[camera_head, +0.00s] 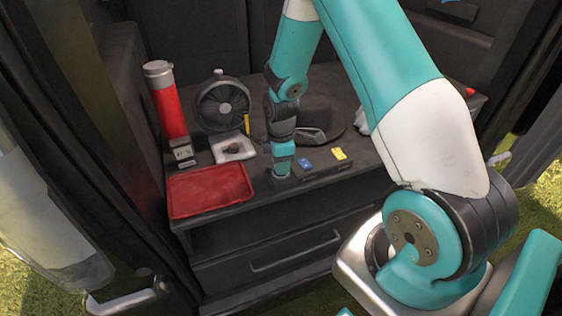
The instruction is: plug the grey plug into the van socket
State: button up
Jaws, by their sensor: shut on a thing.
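My gripper (282,172) points down at the left end of a dark strip (322,171) near the front edge of the van's worktop. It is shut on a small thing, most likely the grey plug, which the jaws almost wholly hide. A blue piece (305,163) and a yellow piece (339,154) sit on the strip to the right of my gripper. A small grey box with dark openings (184,154), which looks like the van socket, stands at the left behind the red tray. My gripper is apart from this box.
A red tray (210,191) lies at the worktop's front left. Behind it stand a red cylinder with a grey cap (168,100), a black fan (224,103) and a white item with a dark centre (233,149). A dark hat (312,118) lies behind my gripper. A drawer (275,258) is below.

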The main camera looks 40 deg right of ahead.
jog(key=shift+f, duration=0.65)
dwell(0.8)
jog(key=o, duration=1)
jog(key=shift+c, duration=0.2)
jog(key=shift+r, duration=0.1)
notch_tip(320, 180, up, 17)
jog(key=shift+r, duration=0.2)
jog(key=s+a+r+m+y+p, duration=0.1)
jog(key=s+a+r+p, duration=0.1)
jog(key=s+a+r, duration=0.4)
jog(key=s+a+r+m+y+p, duration=0.1)
jog(key=s+a+r+m+p, duration=0.15)
jog(key=a+r, duration=0.4)
jog(key=s+a+r+m+y+p, duration=0.1)
jog(key=s+a+r+m+y, duration=0.1)
jog(key=s+a, duration=0.8)
jog(key=s+r, duration=0.1)
jog(key=s, duration=0.2)
jog(key=shift+s+r+p, duration=0.3)
jog(key=shift+s+p, duration=0.05)
jog(key=shift+s, duration=0.05)
